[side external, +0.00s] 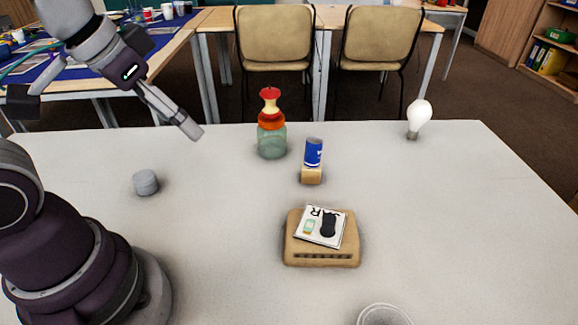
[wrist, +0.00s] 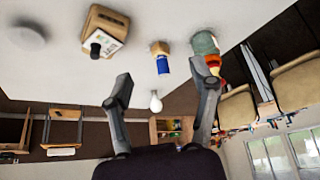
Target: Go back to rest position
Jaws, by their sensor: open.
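My gripper (side external: 190,128) is raised above the table (side external: 215,240) at the upper left of the side external view. In the wrist view my gripper (wrist: 163,90) shows two fingers spread wide, with nothing between them. No object touches it. A blue can (side external: 313,152) stands on a small tan block (side external: 311,175) near the table's middle. A greenish jar (side external: 271,141) with a red and yellow piece (side external: 269,102) on top stands just left of it. A tan slotted block (side external: 322,255) lies nearer, with a white card (side external: 312,218) and a dark object (side external: 328,225) on it.
A light bulb (side external: 418,116) stands at the far right of the table. A grey round piece (side external: 146,182) sits near my base. A round clear rim (side external: 384,315) shows at the front edge. Two chairs (side external: 275,40) are behind the table.

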